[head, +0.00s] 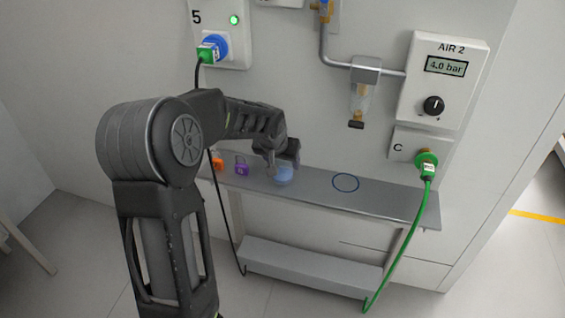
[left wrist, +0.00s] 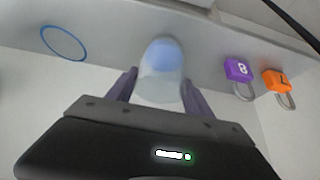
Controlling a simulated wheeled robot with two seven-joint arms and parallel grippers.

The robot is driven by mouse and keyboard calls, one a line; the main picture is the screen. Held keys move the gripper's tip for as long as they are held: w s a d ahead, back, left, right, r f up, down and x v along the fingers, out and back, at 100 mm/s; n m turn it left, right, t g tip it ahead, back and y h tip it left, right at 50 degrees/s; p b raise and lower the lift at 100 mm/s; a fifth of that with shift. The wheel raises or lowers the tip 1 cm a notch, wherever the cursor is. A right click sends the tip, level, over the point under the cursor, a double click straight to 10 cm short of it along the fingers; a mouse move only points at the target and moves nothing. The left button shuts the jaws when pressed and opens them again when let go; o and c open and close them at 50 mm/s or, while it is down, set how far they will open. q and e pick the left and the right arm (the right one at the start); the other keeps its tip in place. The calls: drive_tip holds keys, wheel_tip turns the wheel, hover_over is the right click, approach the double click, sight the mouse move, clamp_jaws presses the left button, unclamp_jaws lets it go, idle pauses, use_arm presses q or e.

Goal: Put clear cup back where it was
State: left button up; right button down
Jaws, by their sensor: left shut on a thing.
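The clear cup (head: 284,176) with a bluish tint is at the grey shelf, just below my left gripper (head: 283,160). In the left wrist view the cup (left wrist: 161,72) is between the two fingers of my left gripper (left wrist: 160,88), which is shut on it. I cannot tell whether the cup's base touches the shelf. A blue ring outline (head: 345,183) marks the shelf to the right of the cup and is empty; it also shows in the left wrist view (left wrist: 64,43). My right gripper is not in view.
A purple padlock (head: 241,166) and an orange padlock (head: 218,163) lie on the shelf (head: 400,205) left of the cup. A green hose (head: 402,250) hangs from port C at the right. A filter bowl (head: 360,100) hangs above the ring.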

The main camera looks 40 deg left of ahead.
use_arm(q)
drive_tip(key=shift+f, duration=0.15)
drive_tip(key=o, duration=1.5)
drive_tip(key=shift+r, duration=0.3)
drive_tip(key=p+v, duration=0.2)
drive_tip(key=v, duration=1)
drive_tip(key=shift+f, duration=0.1)
